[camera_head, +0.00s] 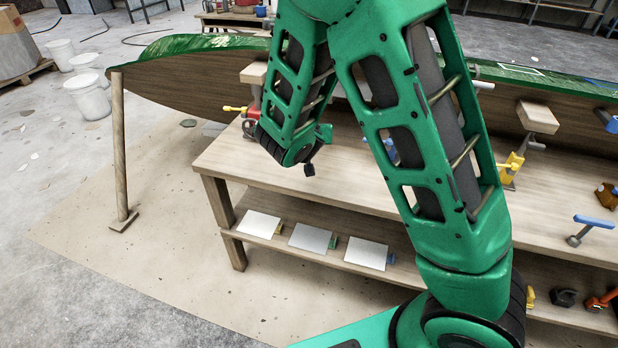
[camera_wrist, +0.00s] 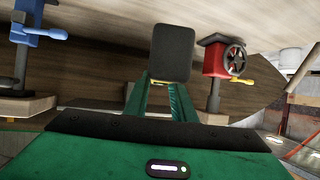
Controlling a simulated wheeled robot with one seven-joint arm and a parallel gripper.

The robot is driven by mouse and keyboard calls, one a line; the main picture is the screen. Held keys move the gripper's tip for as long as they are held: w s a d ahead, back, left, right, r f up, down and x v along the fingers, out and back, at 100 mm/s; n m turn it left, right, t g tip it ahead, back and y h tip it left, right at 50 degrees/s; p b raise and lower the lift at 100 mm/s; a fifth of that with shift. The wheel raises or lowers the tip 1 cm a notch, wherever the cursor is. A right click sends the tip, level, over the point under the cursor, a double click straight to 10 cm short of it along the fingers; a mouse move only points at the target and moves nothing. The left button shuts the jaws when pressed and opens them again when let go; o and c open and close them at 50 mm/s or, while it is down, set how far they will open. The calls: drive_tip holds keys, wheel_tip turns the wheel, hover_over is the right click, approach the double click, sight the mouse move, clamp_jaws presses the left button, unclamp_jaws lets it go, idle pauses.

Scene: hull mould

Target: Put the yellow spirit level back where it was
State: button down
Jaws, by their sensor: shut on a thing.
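No yellow spirit level can be clearly picked out in either view.
A green-edged wooden hull (camera_head: 190,82) lies along the bench's back. A red clamp (camera_wrist: 222,62) and a blue clamp (camera_wrist: 30,35) stand close by in the wrist view. A yellow clamp (camera_head: 513,165) stands right. White cards (camera_head: 312,238) lie on the lower shelf. A post (camera_head: 119,150) stands left.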

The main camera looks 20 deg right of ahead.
drive_tip(key=s+a+f+m+g+h, duration=0.1)
drive_tip(key=s+a+m+g+h, duration=0.15)
drive_tip(key=a, duration=0.95)
drive_tip(key=shift+m+t+h, duration=0.25)
drive_tip(key=shift+t, duration=0.2)
drive_tip(key=d+f, duration=0.2)
drive_tip(key=d, duration=0.1)
drive_tip(key=s+d+f, duration=0.1)
drive_tip(key=d+f, duration=0.1)
drive_tip(key=d, duration=0.2)
drive_tip(key=s+d+f, duration=0.1)
drive_tip(key=d+f, duration=0.1)
drive_tip(key=d, duration=0.2)
drive_tip(key=shift+s+f, duration=0.2)
drive_tip(key=shift+f, duration=0.15)
drive_tip(key=shift+a+f, duration=0.1)
drive_tip(key=shift+f, duration=1.85)
drive_tip(key=c, duration=1.5)
unclamp_jaws()
drive_tip(key=shift+f, duration=0.1)
